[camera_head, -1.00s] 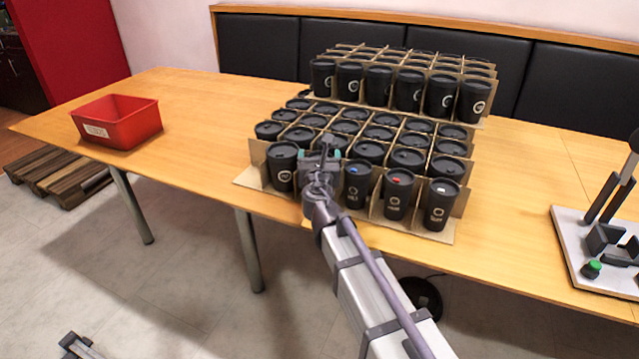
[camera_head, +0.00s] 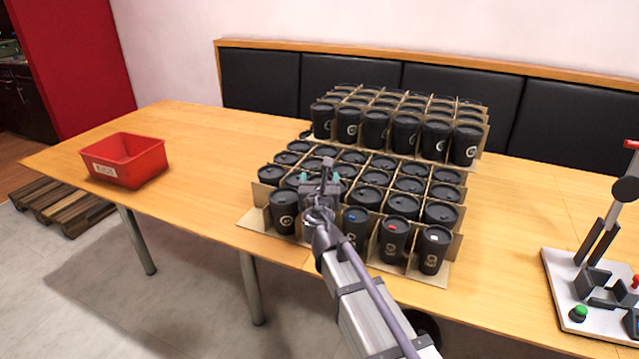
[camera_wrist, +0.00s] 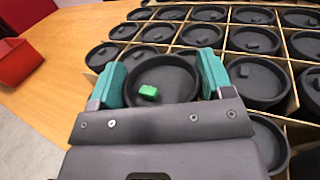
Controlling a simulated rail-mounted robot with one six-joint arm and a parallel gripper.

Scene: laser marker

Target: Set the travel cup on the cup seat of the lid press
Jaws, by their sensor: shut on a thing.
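My gripper (camera_wrist: 162,82) is shut on a black travel cup (camera_wrist: 172,68) with a green slider on its lid, as the wrist view shows. The teal fingers sit on either side of the lid. In the head view my gripper (camera_head: 320,178) is over the front row of the cup carton, and the arm hides the held cup's body. The lid press (camera_head: 588,318) stands at the right table end, with a white base, dark blocks, a green button and a red-tipped lever.
Several black cups fill the cardboard dividers (camera_head: 262,240); front-row neighbours have blue, red and white sliders. A second, higher block of cups (camera_head: 405,133) stands behind. A red bin (camera_head: 128,162) is at the left. The table (camera_head: 500,225) is clear between carton and press.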

